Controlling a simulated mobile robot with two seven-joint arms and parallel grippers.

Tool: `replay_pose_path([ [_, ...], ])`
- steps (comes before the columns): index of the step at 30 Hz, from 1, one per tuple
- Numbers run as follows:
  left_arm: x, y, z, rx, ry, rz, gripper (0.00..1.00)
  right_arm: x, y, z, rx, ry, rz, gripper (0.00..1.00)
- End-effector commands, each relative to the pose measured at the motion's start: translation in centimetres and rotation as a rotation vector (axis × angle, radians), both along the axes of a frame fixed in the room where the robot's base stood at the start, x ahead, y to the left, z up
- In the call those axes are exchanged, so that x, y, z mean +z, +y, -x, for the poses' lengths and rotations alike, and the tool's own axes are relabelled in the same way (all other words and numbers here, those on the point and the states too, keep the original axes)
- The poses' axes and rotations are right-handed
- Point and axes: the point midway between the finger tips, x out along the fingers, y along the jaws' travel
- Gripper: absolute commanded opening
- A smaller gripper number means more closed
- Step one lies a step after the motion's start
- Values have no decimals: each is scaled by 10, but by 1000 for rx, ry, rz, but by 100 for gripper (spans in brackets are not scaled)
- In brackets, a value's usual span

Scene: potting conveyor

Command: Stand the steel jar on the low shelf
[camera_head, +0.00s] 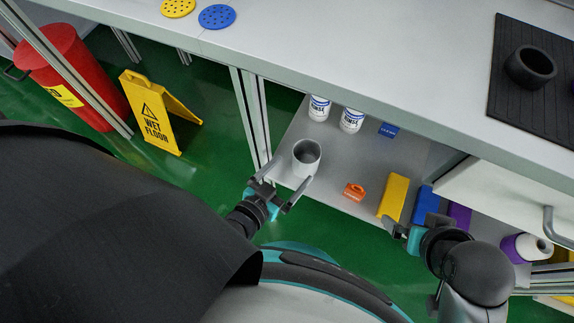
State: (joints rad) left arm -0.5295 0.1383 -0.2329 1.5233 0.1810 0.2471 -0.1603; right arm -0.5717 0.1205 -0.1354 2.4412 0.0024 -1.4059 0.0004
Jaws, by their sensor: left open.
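The steel jar (307,158) is a grey open-topped cylinder. It stands upright at the left end of the low shelf (335,190), close to the front edge. My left gripper (291,172) is open, with its two fingers spread toward the near side of the jar. The jar is just beyond the fingertips, and nothing shows held between them. I cannot tell whether a finger touches it. My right gripper (391,226) is at the shelf's front edge near a yellow block (394,197). Its fingers are mostly hidden, so its opening is unclear.
White bottles (351,120) stand behind the jar under the worktop (380,60). A metal post (250,110) rises at the shelf's left end. A yellow wet-floor sign (155,115) stands left.

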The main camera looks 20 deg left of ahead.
Motion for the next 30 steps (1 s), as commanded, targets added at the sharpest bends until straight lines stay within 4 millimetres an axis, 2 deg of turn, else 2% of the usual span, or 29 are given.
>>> replay_pose_path([
  [4,3,1,5,-1,2,0,100,1,-4,4,-8,27,10,100],
  [8,6,-1,0,-9,36,-3,100,1,-4,5,-8,35,13,100],
  [13,17,-6,-9,-34,163,-23,100,1,-4,5,-8,35,13,100],
  [18,35,-3,-10,-42,319,-62,100,1,-4,5,-8,34,13,100],
  [23,57,6,0,-30,468,-104,100,1,-4,5,-9,34,12,100],
  [30,93,27,31,22,672,-159,100,1,-4,4,-9,33,12,100],
])
